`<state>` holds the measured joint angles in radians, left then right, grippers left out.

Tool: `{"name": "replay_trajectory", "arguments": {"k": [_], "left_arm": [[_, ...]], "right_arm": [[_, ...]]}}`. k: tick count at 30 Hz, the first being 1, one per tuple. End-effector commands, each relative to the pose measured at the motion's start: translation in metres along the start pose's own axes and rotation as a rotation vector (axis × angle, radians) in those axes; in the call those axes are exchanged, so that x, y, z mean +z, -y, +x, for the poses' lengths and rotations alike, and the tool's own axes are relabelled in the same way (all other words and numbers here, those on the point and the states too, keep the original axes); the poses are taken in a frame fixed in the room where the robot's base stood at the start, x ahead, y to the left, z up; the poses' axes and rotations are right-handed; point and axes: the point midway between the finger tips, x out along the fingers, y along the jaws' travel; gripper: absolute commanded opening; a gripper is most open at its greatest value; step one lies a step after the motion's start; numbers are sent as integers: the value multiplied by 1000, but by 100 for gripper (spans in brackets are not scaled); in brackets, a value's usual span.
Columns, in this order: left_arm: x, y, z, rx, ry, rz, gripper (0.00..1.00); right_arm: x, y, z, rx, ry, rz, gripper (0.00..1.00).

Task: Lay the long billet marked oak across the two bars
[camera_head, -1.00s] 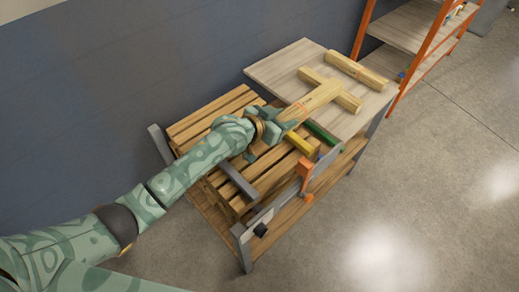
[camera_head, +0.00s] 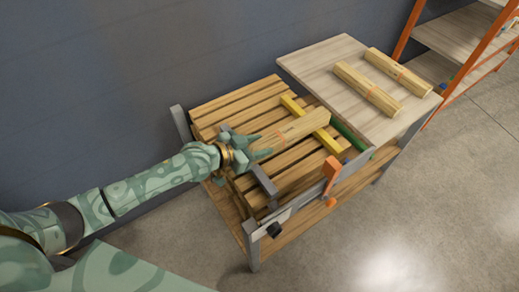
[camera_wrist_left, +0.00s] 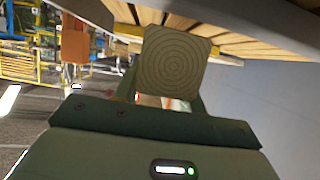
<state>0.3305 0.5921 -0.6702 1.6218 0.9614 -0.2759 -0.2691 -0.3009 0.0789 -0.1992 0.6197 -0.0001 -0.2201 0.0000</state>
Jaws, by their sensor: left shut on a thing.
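My left gripper (camera_head: 243,152) is shut on a long pale wooden billet (camera_head: 295,131) with an orange mark too small to read. The billet reaches right from the gripper over the slatted bench, its far end over a yellow bar (camera_head: 329,140). I cannot tell whether it touches the bar. A dark grey bar (camera_head: 264,182) sits near the gripper, roughly parallel to the yellow one; its other end is hidden. In the left wrist view the billet's ringed end (camera_wrist_left: 173,63) shows between the fingers. My right gripper is not in view.
Two other billets (camera_head: 367,90) (camera_head: 398,72) lie on the pale board (camera_head: 318,62) at the right. A green bar (camera_head: 350,138) lies along its edge. An orange lever (camera_head: 331,174) stands at the slatted bench's (camera_head: 240,101) front. An orange-framed shelf (camera_head: 450,44) is beyond.

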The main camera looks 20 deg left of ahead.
Motion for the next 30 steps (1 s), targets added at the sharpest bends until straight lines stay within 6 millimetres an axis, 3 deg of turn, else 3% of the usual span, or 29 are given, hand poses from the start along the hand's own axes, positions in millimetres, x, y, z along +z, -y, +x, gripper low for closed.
{"name": "replay_trajectory", "arguments": {"k": [2,13,14,15,16,26,30], "left_arm": [[16,0,7,0,1,-5,5],[16,0,8,0,-1,-1,5],[18,0,7,0,2,0,46],[17,0,7,0,2,0,57],[17,0,7,0,2,0,62],[11,0,5,-1,-1,0,62],[12,1,-17,-2,2,3,62]], "right_arm": [[4,2,11,-5,11,0,36],[3,2,12,-5,10,0,36],[3,2,11,-5,9,0,36],[3,2,11,-5,9,0,36],[3,2,11,-5,9,0,36],[2,1,7,-3,5,-1,36],[-1,0,0,0,-1,-2,36]]}}
